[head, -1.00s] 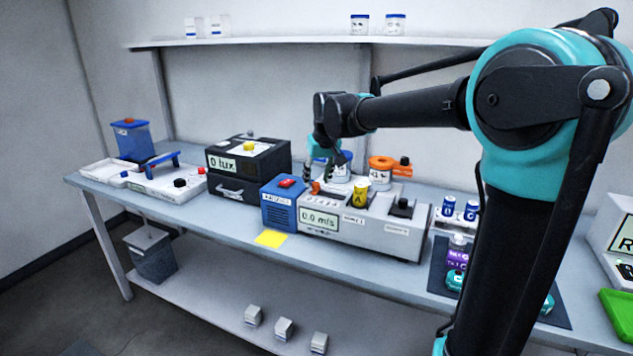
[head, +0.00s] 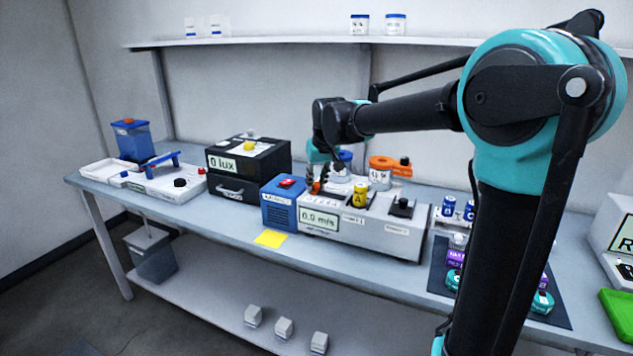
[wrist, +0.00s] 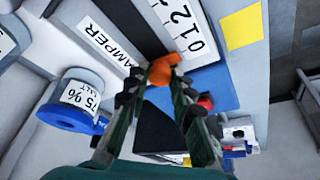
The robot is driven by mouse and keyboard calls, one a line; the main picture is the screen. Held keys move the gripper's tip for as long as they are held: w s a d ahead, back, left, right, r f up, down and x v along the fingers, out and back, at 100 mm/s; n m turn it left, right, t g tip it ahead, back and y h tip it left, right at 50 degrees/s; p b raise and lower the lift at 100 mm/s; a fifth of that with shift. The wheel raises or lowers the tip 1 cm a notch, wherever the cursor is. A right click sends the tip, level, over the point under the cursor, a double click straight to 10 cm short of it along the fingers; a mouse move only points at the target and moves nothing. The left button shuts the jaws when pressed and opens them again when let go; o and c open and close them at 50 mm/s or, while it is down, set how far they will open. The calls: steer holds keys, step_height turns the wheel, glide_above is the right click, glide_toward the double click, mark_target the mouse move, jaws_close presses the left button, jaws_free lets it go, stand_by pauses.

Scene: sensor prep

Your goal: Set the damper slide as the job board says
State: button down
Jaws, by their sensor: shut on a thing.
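The damper slide's orange knob (head: 316,187) is at the left end of the grey wind-tunnel box (head: 372,232), whose display reads 0.0 m/s. My gripper (head: 317,183) reaches down over it. In the wrist view, my gripper (wrist: 164,78) is shut on the orange knob (wrist: 163,68), with a fingertip on either side. The knob is near the 0 end of the white scale (wrist: 182,22), where 0, 1 and 2 show. The DAMPER label (wrist: 108,42) lies beside the dark slot. No readable job board shows.
A blue box with a red switch (head: 283,205) adjoins the tunnel's left end. A yellow cup marked A (head: 360,197) stands on the tunnel. The 75 % salt jar (wrist: 80,92) is close to my gripper. A black lux box (head: 247,168) stands further left.

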mark_target(340, 196)
steer(key=s+d, duration=0.1)
steer(key=d, duration=0.1)
steer(key=s+d, duration=0.1)
steer(key=d, duration=0.4)
steer(key=shift+s+d, duration=0.4)
steer(key=c, duration=1.3)
jaws_free()
steer(key=shift+d, duration=0.1)
steer(key=v, duration=1.2)
